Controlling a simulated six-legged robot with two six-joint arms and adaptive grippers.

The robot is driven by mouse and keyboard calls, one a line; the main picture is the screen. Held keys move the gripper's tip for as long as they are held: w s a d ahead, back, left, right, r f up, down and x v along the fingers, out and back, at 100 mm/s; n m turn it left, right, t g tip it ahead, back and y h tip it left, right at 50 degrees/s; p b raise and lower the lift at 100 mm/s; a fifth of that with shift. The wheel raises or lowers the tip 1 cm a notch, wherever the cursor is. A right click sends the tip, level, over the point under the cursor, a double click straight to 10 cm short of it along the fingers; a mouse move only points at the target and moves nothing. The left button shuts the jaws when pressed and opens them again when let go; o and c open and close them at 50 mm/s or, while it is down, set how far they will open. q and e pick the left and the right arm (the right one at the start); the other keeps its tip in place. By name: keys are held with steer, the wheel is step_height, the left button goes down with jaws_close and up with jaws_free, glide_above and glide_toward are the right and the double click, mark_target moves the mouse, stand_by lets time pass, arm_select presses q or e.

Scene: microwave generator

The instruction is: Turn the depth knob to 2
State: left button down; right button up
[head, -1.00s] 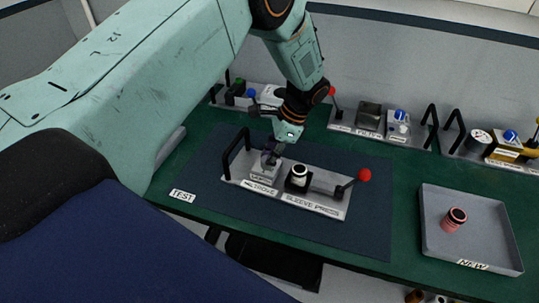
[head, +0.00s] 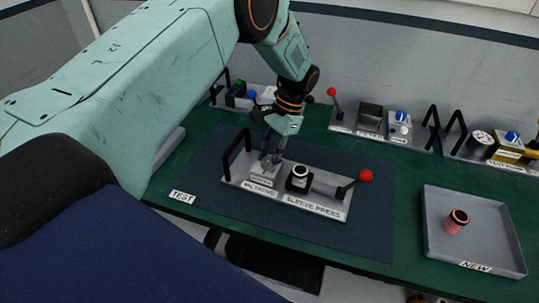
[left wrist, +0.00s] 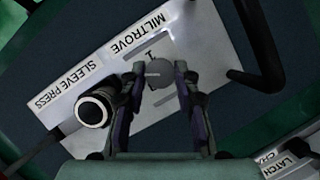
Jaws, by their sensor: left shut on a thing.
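The depth knob (left wrist: 160,74) is a round grey knob on the silver sleeve press plate (head: 325,193), beside the MILTROVE label. A short light line shows on its face in the left wrist view, with a mark like a 1 close by; other numbers are too small or hidden to read. My left gripper (head: 271,160) points down over the plate's left part. In the left wrist view my left gripper (left wrist: 159,70) has a fingertip on each side of the knob and is shut on it. In the head view the fingers mostly hide the knob. My right gripper is not in view.
A black-and-white sleeve holder (left wrist: 95,108) stands close beside the fingers. A black handle (head: 236,150) rises at the plate's left end and a red-balled lever (head: 365,176) at its right. A grey tray (head: 470,245) with a pink cylinder (head: 456,221) lies at right.

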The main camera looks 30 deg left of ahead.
arm_select(q)
steer(key=shift+s+f, duration=0.15)
steer(key=c, duration=1)
jaws_free()
steer(key=v, duration=1.2)
